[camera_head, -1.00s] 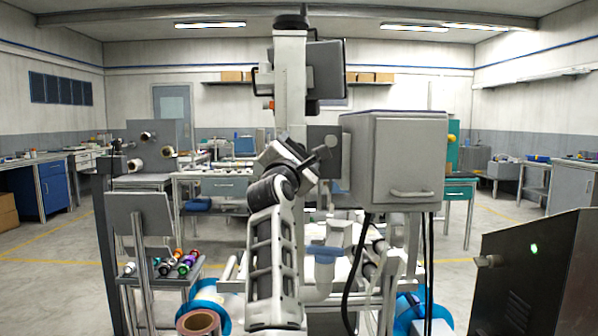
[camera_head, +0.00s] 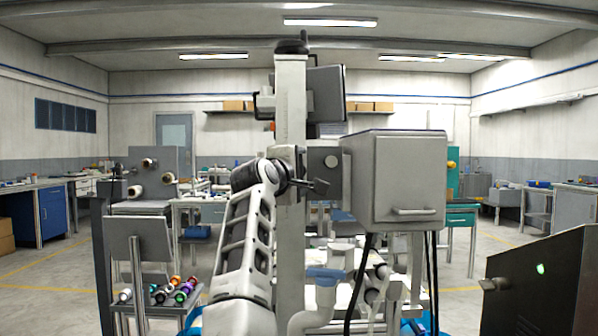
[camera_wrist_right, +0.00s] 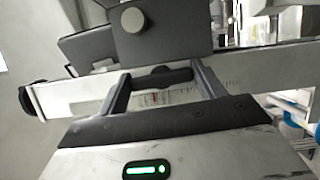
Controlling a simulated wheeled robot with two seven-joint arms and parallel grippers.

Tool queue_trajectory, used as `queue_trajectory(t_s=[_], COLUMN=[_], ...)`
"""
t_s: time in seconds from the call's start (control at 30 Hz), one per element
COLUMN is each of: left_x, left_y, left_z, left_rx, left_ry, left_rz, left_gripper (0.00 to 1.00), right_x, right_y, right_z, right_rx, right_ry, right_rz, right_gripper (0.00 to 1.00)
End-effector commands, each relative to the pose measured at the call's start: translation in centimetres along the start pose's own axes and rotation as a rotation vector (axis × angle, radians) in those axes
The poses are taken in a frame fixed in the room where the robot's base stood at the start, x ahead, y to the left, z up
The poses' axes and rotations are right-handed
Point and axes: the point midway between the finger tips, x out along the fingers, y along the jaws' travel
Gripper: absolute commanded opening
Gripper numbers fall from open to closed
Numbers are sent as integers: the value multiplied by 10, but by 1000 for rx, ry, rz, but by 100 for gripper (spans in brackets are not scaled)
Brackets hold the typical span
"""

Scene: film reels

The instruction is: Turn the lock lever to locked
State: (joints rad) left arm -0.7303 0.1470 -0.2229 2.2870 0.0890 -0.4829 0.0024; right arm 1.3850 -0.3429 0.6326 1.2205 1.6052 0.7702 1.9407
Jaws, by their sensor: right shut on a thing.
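The lock lever (camera_wrist_right: 166,77) is a short dark bar in front of the pale column in the right wrist view. My right gripper (camera_wrist_right: 160,73) has one finger on each side of it and is shut on it. In the head view the column (camera_head: 291,90) stands upright, and a dark handle (camera_head: 319,186) sticks out at its carriage, just right of my right arm's end. My wrist largely hides the jaws there. A plate with a round knob (camera_head: 331,161) sits beside the column; the knob also shows in the wrist view (camera_wrist_right: 133,20). My left gripper is not visible.
A grey box (camera_head: 409,180) is mounted close to the right of the column, with black cables hanging below. A dark cabinet with a green light (camera_head: 541,268) stands front right. A rack with coloured spools (camera_head: 170,292) stands left. Workbenches line the room behind.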

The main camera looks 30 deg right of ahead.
Motion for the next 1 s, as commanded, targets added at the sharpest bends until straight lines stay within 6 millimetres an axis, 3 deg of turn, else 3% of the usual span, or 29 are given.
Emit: queue_trajectory(t_s=[0.67,0.7,0.73,1.0], left_x=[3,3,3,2], left_y=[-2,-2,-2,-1], left_z=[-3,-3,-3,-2], left_rx=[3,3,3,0], left_ry=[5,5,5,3], left_rz=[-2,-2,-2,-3], left_gripper=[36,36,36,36], right_x=[0,0,0,0], right_y=[-1,-1,-1,0], right_z=[0,0,0,0], right_rx=[62,62,62,58], right_ry=[2,2,2,1], right_rz=[-27,-27,-27,-24], right_gripper=[45,74,77,77])
